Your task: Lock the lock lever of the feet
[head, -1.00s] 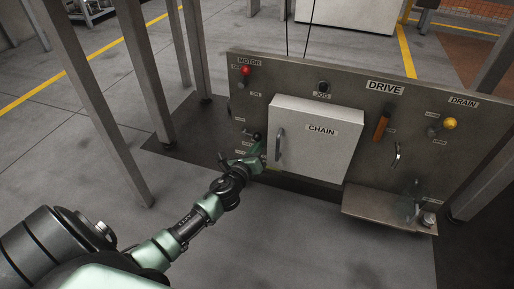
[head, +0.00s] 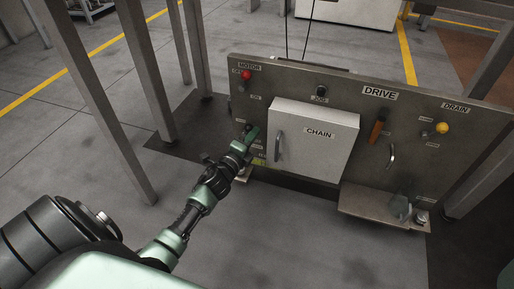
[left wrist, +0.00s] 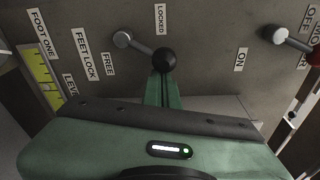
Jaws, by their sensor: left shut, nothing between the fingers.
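The feet lock lever (left wrist: 145,51) is a short metal rod with a black ball knob (left wrist: 164,60) and a round pivot, on the grey panel. The FREE label (left wrist: 108,63) and the LOCKED label (left wrist: 159,18) lie on either side of it; the rod points at neither label. My left gripper (left wrist: 163,88) is shut and empty, its green fingertips right at the knob; I cannot tell whether they touch. In the head view my left gripper (head: 252,138) is at the panel's left part, beside the white CHAIN door. My right gripper is not in view.
The white CHAIN door (head: 318,148) with its handle stands out just right of my gripper. A motor lever (left wrist: 280,35) sits nearby, above its ON label. A yellow level gauge (left wrist: 40,75) is at left. Metal posts (head: 145,90) stand left of the panel.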

